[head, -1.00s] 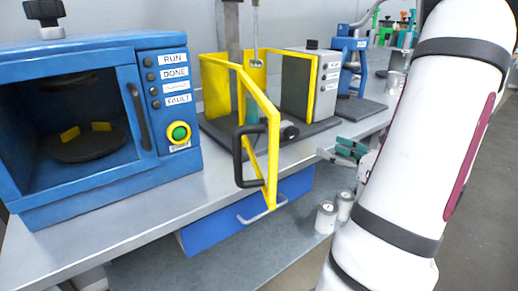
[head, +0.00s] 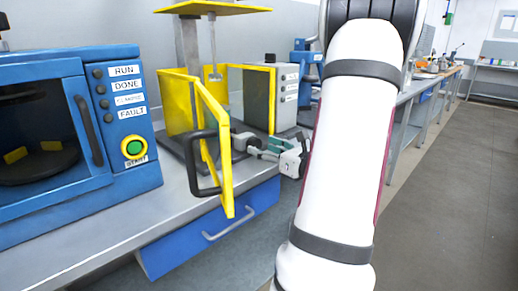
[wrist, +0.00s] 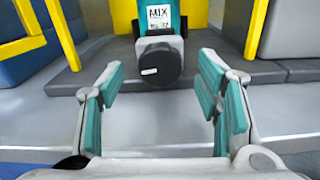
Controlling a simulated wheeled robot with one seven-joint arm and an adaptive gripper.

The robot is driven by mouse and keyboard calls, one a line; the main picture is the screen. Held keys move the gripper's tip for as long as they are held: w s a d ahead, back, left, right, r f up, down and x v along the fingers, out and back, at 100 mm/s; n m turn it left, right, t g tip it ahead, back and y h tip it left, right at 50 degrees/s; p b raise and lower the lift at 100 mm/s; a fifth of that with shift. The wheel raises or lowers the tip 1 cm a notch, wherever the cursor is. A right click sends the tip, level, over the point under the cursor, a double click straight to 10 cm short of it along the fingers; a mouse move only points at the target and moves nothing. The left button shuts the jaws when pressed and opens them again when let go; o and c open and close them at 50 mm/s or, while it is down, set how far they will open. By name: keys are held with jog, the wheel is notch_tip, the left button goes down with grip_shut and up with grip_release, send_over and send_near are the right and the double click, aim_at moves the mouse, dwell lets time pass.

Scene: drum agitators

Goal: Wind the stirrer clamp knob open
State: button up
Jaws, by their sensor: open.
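The clamp knob (wrist: 161,64) is a round black knob with a short white mark, facing me in the wrist view. It sits on the front of a teal part with a "MIX" label (wrist: 158,17), inside the stirrer's yellow guard. In the head view the knob (head: 241,141) shows beside the open yellow guard door (head: 226,190). My gripper (wrist: 160,88) is open and empty, its teal-padded fingers spread wide to left and right of the knob's line. In the head view my gripper (head: 262,148) is close to the knob; contact is not visible.
The guard door, with its black handle (head: 192,165), stands open left of my gripper. A blue machine (head: 80,130) with a green start button is at the left. A grey control box (head: 271,97) is behind. A blue drawer (head: 210,230) is under the bench.

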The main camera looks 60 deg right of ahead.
jog(key=shift+x, duration=1.2)
jog(key=c, duration=1.2)
jog(key=shift+o, duration=0.2)
jog(key=shift+n+b, duration=0.3)
jog(key=shift+b, duration=0.25)
jog(key=n+b, duration=0.2)
jog(key=b, duration=0.1)
jog(key=n+b, duration=0.3)
jog(key=b, duration=0.1)
jog(key=shift+a+f+n, duration=0.15)
jog(key=shift+f+n, duration=0.1)
jog(key=shift+n, duration=0.05)
jog(key=n+b, duration=0.4)
jog(key=b, duration=0.2)
jog(key=shift+r+n+b, duration=0.1)
jog(key=shift+n+b, duration=0.2)
jog(key=shift+b, duration=0.05)
